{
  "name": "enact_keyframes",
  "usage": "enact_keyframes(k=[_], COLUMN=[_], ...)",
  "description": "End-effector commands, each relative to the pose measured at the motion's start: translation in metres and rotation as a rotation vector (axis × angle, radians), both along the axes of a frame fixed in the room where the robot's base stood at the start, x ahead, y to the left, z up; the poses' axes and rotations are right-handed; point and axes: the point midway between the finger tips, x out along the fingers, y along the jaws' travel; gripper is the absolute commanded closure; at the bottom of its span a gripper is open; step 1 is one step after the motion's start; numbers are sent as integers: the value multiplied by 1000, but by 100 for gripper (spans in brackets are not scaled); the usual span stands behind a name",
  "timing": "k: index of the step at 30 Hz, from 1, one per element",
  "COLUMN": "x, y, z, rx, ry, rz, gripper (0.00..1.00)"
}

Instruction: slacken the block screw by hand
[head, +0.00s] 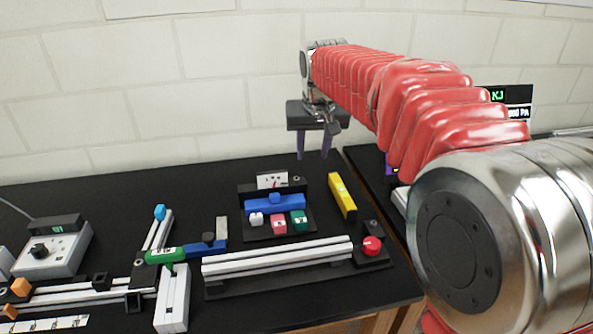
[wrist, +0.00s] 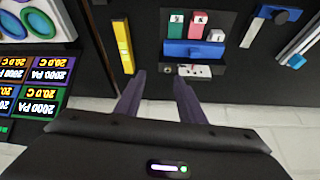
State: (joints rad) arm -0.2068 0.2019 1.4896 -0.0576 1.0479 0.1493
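An aluminium extrusion frame (head: 75,297) lies at the left of the black bench. At its corner, a green part (head: 165,256) lines up with a blue bar carrying a dark knob (head: 208,237). A light blue knob (head: 160,212) sits on the end of the short rail; it also shows in the wrist view (wrist: 297,62). I cannot tell for certain which of these is the block screw. My gripper (head: 313,152) is raised over the bench's back edge, well to the right of the frame. It is open and empty, with both fingers apart in the wrist view (wrist: 160,82).
A dark tray holds a blue bar (head: 275,204) and small white, red and green blocks. A yellow level (head: 342,195) lies right of it. A double rail (head: 278,259) with a red button (head: 372,245) lies in front. A grey control box (head: 52,248) stands left.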

Motion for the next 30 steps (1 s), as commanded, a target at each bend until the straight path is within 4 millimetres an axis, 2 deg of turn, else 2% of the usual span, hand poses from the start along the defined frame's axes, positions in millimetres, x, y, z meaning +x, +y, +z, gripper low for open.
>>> enact_keyframes(k=[3,9,23,30], x=[27,49,52,59], y=[16,32,34,34], z=[-11,-21,-23,-42], rx=[-2,-3,-3,-3], ry=[7,13,13,16], rz=[6,11,11,11], gripper=[64,64,64,64])
